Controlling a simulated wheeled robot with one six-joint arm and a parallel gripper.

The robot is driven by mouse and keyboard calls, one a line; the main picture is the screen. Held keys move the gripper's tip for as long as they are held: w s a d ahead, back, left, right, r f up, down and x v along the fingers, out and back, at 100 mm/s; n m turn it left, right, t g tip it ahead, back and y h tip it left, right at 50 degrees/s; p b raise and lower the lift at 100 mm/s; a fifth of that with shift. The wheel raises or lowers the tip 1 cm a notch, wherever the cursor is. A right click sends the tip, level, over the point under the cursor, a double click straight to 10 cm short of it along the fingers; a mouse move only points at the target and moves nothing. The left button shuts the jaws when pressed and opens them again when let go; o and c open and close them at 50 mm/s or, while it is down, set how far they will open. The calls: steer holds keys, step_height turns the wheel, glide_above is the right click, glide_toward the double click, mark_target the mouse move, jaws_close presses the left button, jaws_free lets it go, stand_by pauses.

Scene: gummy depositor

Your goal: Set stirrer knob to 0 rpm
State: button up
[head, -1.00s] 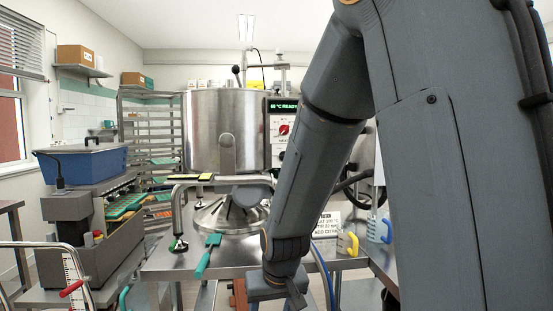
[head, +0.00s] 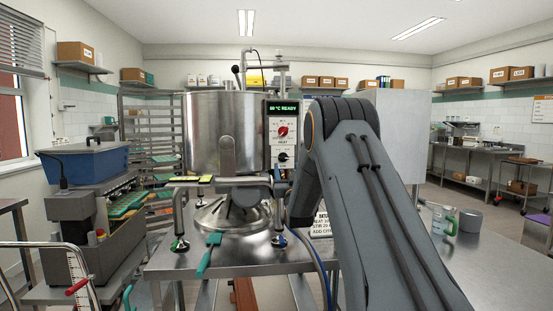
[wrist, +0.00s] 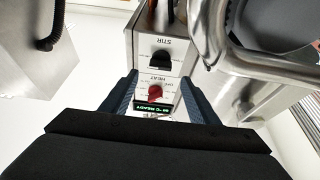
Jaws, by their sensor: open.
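The control panel (head: 270,150) stands on the right side of the steel kettle. It carries a lit green display, a red HEAT knob (head: 283,131) and, below it, a black stirrer knob (head: 283,157). In the wrist view the panel appears upside down, with the black stirrer knob (wrist: 161,60) by the STIR label and the red HEAT knob (wrist: 154,92) nearer the display. My gripper (wrist: 158,76) is open and empty, its fingers on either side of the panel in the picture, apart from the black knob. The stirrer knob's exact setting is too small to read.
The steel kettle (head: 215,135) and its bent pipe sit left of the panel; pipework (wrist: 225,45) shows close to the right finger. A steel table (head: 165,262) holds a green-handled tool (head: 209,255). A clear jug (head: 443,222) stands on the right.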

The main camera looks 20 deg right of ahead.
mark_target(284, 158)
steer(key=p+x, duration=0.2)
steer(key=x, duration=0.5)
steer(key=shift+w, duration=0.2)
steer(key=c, duration=1.1)
steer(key=shift+o, duration=0.3)
